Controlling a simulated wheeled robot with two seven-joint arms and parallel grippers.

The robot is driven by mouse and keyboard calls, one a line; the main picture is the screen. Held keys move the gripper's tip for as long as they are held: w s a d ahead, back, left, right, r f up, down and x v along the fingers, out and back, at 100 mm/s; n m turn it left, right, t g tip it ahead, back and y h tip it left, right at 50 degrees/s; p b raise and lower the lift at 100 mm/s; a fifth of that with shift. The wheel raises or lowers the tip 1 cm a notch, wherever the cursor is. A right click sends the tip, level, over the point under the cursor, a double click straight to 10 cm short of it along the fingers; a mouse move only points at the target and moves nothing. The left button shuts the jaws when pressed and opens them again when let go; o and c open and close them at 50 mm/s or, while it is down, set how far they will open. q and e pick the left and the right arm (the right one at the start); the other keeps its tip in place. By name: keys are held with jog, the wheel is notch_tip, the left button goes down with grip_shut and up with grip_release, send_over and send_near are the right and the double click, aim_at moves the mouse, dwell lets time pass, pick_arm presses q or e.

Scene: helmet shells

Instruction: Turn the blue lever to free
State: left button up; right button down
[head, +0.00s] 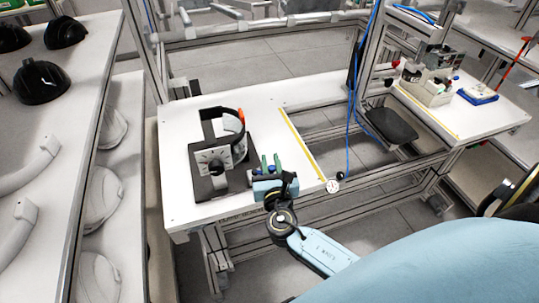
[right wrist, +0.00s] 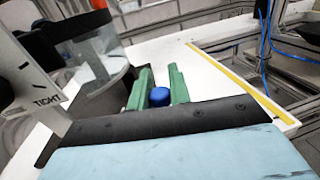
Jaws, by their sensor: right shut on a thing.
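The blue lever's rounded knob (right wrist: 159,96) shows between the two green fingers of my right gripper (right wrist: 160,88) in the right wrist view. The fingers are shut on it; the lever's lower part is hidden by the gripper. In the head view my right gripper (head: 270,164) is at the right side of the fixture, low over the table. The fixture has a pale dial panel (head: 212,160) with a black knob, a dark base and a curved band behind. My left gripper is not in view.
The fixture stands on a white table (head: 185,207) with a yellow strip (head: 302,143) along its right part. A shelf with black helmets (head: 42,82) and pale shells (head: 103,193) is at the left. A second bench (head: 490,118) with equipment is at the right.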

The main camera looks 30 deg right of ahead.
jog(key=m+h, duration=0.1)
jog(key=m+g+h, duration=0.1)
jog(key=s+m+g+h, duration=0.1)
jog(key=h, duration=0.1)
jog(key=shift+a, duration=0.35)
jog(key=shift+s+a+m+g+h+b, duration=0.15)
jog(key=shift+a+m+g+h+b, duration=0.1)
jog(key=shift+m+g+h, duration=0.65)
jog(key=shift+s+a+m+g+h+b, duration=0.25)
jog(key=shift+m+g+h, duration=0.35)
jog(key=shift+g, duration=0.5)
jog(key=shift+s+a+m+g+h+b, duration=0.15)
jog(key=shift+m+g+h+b, duration=0.15)
jog(key=shift+m+g+h, duration=0.6)
jog(key=shift+g, duration=0.4)
jog(key=c, duration=1.3)
grip_release()
jog(key=v, duration=1.3)
jog(key=shift+s+a+b, duration=0.15)
jog(key=shift+s+b, duration=0.05)
jog(key=shift+b, duration=0.1)
